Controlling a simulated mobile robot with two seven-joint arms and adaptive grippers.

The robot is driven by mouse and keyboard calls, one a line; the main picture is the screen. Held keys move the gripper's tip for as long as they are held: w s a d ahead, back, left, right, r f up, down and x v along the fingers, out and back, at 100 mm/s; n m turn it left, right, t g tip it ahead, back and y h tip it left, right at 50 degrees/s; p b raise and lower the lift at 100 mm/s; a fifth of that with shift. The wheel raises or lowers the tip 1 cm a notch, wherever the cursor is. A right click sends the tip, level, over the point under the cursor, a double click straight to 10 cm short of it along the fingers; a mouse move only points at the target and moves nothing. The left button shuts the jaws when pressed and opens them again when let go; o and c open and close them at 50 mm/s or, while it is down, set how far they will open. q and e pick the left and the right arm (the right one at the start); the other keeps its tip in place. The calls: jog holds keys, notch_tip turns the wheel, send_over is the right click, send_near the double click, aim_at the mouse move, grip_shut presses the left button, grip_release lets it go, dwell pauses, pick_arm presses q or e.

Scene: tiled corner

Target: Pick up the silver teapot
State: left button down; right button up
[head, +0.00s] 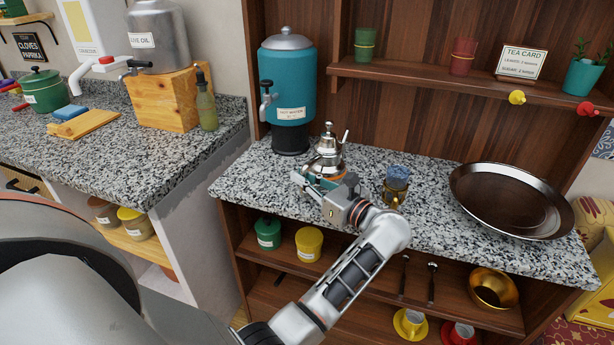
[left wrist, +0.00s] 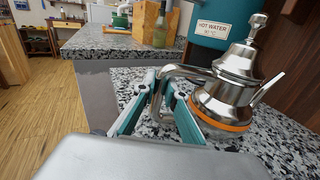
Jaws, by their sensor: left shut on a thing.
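The silver teapot (head: 329,150) is at the back of the speckled counter, just right of the blue hot water urn. In the left wrist view the teapot (left wrist: 226,88) has a pointed lid with a knob, a spout to the right and an orange band low on its body. My left gripper (head: 318,182) is shut on the teapot's handle (left wrist: 165,85), which runs between the teal fingers (left wrist: 158,102). The teapot looks upright. Its base is partly hidden, so I cannot tell whether it touches the counter. My right gripper is not in view.
The hot water urn (head: 287,85) stands close behind the teapot. A glass with blue contents in a brass holder (head: 396,186) stands to the right, then a large dark round tray (head: 511,200). A shelf (head: 470,86) with cups and a tea card runs above.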

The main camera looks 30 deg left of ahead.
aim_at(304, 165)
pick_arm(q)
jog(key=shift+r, duration=0.25)
jog(key=shift+r+p, duration=0.45)
jog(key=shift+r, duration=0.5)
jog(key=shift+r+p, duration=0.9)
jog(key=shift+r, duration=1.05)
jog(key=shift+r+p, duration=0.85)
jog(key=shift+r, duration=1.1)
